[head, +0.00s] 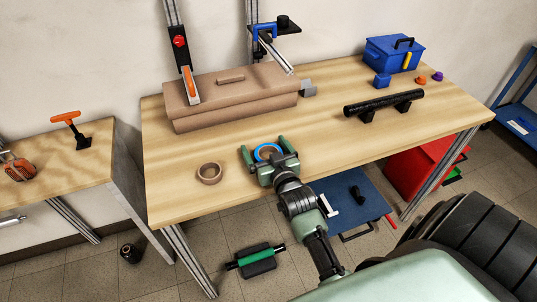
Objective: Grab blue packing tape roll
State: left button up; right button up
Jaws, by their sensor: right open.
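The blue packing tape roll (266,149) lies on the wooden workbench (190,150), towards its front edge. My right gripper (262,154) is open, with its green fingers on either side of the blue roll. The near part of the roll is hidden by the gripper. I cannot tell whether the fingers touch it. My left gripper is not in view.
A brown tape roll (209,173) lies just left of the gripper. A long brown box (232,97) stands behind. A black tube on supports (384,103) and a blue toolbox (394,54) are to the right. The bench front between roll and tube is clear.

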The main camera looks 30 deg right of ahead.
jog(key=c, duration=1.5)
jog(key=shift+o, duration=0.2)
